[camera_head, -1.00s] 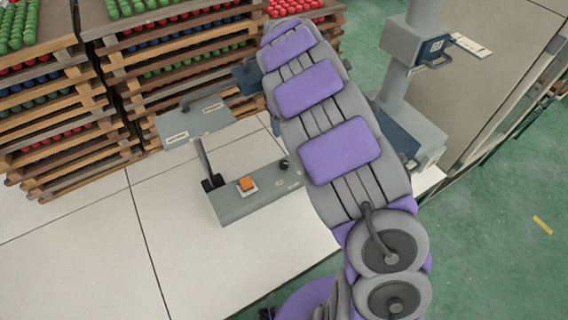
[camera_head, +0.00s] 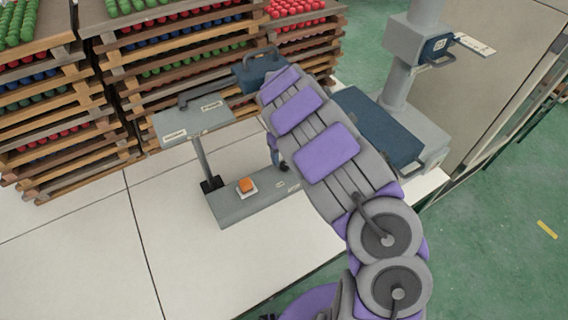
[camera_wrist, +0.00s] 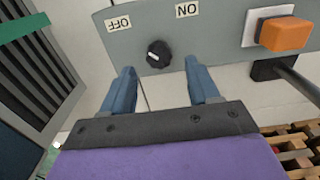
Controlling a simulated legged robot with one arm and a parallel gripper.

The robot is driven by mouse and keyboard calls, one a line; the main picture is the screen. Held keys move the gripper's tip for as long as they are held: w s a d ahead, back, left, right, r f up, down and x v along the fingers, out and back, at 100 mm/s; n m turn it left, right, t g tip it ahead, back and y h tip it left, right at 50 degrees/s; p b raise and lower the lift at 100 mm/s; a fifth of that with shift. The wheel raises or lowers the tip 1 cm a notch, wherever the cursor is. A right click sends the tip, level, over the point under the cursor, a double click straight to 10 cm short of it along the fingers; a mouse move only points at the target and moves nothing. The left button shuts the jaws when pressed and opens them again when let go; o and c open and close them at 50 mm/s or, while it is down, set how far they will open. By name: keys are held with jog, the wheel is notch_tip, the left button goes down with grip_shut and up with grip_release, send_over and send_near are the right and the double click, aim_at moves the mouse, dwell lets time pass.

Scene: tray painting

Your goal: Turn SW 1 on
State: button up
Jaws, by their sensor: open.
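SW 1 appears to be the black rotary knob (camera_wrist: 158,54) on the grey control panel (camera_wrist: 225,40), though no SW 1 label is readable. The knob carries a white mark on its left side in the wrist view. An OFF label (camera_wrist: 118,24) and an ON label (camera_wrist: 187,10) appear upside down beyond it. My gripper (camera_wrist: 158,67) is open, with its blue fingers on either side of the knob in the picture and no visible contact. In the head view the panel (camera_head: 232,209) lies left of my arm, which hides the knob and most of the gripper.
An orange button (camera_head: 246,186) on a white base sits on the panel. A grey plate (camera_head: 195,122) on a post stands behind it. Slatted racks (camera_head: 95,130) with colored balls stand at the back. A blue box (camera_head: 378,125) lies right of my arm. White tabletop (camera_head: 80,235) at left is clear.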

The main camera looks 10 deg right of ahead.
aim_at(284, 164)
jog(key=shift+f+b, duration=0.3)
jog(key=shift+f, duration=1.6)
jog(key=c, duration=1)
jog(key=shift+c, duration=0.2)
